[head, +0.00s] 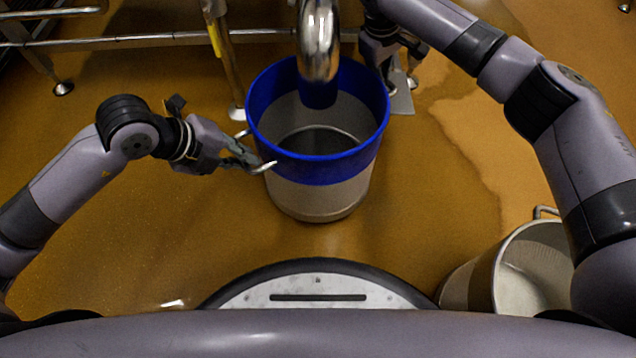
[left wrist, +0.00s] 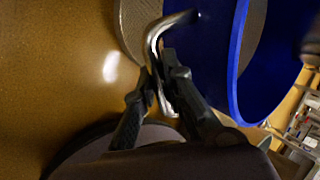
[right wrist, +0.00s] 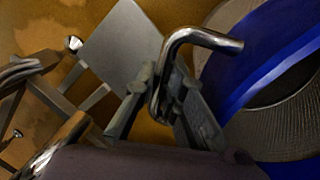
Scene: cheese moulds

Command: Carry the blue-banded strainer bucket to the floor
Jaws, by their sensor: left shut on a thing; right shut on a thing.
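The blue-banded strainer bucket (head: 318,190) is upright in the middle of the head view, grey below with a wide blue band at the top. Its inside looks empty, partly hidden behind a shiny steel pipe. My left gripper (head: 256,163) is shut on the bucket's left metal handle; the left wrist view shows the fingers around the handle (left wrist: 157,65). My right gripper (right wrist: 165,95) is shut on the opposite handle (right wrist: 195,36); in the head view it is partly hidden at the bucket's far right. Whether the bucket touches the floor is unclear.
The steel pipe (head: 319,40) hangs in front of the bucket's far rim. A steel frame with legs (head: 222,50) stands behind. Another metal bucket (head: 482,278) is at the lower right. The brown floor (head: 130,240) is clear on the left.

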